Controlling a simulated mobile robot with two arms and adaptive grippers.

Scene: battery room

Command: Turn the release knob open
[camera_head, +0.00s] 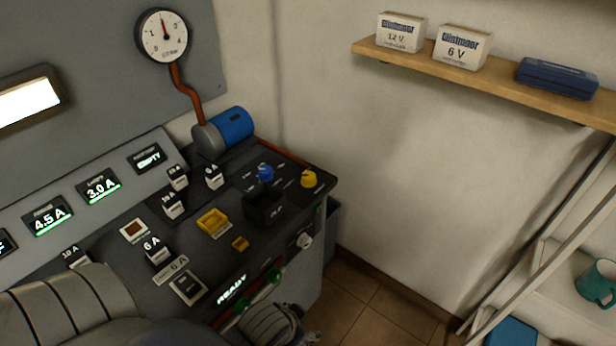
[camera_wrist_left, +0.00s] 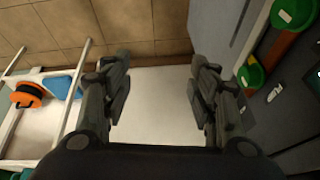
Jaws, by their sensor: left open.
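A yellow knob (camera_head: 309,179) stands at the right end of the black console top, and a blue knob (camera_head: 265,173) stands left of it on a dark block. I cannot read which one is labelled release. My left gripper shows in the left wrist view (camera_wrist_left: 160,82) with two dark fingers spread wide and nothing between them. In the head view my left arm crosses the bottom edge, low in front of the console and well below both knobs; its fingers are hardly visible there. My right gripper is in neither view.
A gauge (camera_head: 162,36) joins a blue cylinder (camera_head: 231,127). A wooden shelf (camera_head: 490,78) and white rack (camera_head: 545,255) stand right; floor between is clear.

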